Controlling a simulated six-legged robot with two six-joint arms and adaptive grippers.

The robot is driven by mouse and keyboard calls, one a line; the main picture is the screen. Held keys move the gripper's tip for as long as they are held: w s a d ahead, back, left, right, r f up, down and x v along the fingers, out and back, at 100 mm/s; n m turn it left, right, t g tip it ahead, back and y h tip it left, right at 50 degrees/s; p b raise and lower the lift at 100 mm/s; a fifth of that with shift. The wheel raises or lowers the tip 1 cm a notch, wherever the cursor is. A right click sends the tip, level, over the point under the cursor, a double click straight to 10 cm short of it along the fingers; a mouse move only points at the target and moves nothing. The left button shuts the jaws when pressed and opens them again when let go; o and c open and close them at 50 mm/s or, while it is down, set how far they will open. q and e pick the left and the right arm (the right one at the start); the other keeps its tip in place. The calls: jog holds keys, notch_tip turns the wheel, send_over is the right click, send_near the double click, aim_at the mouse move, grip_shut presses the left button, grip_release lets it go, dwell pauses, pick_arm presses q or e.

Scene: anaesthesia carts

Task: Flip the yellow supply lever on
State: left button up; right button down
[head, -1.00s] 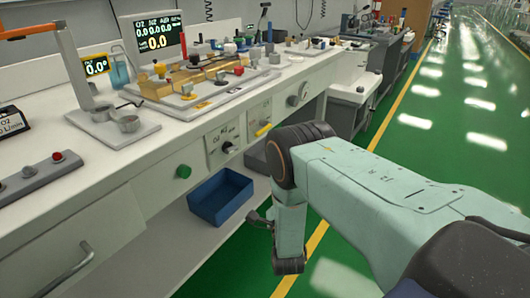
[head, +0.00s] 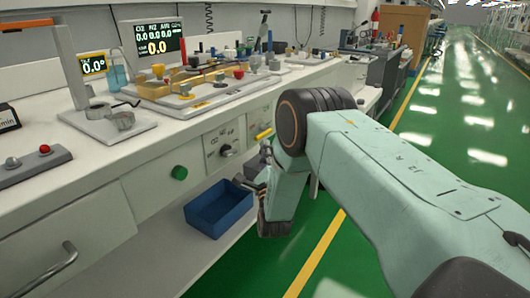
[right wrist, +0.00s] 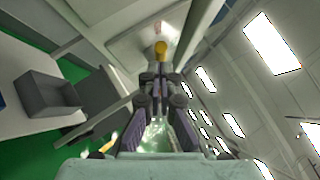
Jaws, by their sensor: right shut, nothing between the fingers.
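The yellow supply lever (head: 264,134) sticks out from the front panel of the cart, right of a black knob (head: 227,151). It points to the right and slightly up in the head view. In the right wrist view a yellow rounded end (right wrist: 160,48), apparently the lever's, lies just beyond the fingertips. My right gripper (head: 244,181) is below the lever in the head view, partly hidden by my own wrist. In the right wrist view its fingers (right wrist: 160,77) are together and empty. I cannot tell whether they touch the lever. My left gripper is out of view.
A blue bin (head: 220,208) stands below the cart front, left of my right gripper. The worktop carries a yellow-knobbed manifold (head: 188,84) and a display (head: 153,40). Green floor is open to the right.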

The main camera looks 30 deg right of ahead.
jog(key=shift+r, duration=0.1)
dwell(0.3)
jog(key=shift+r+m+g+p, duration=0.3)
jog(key=shift+m+g+p, duration=0.4)
jog(key=shift+p, duration=0.05)
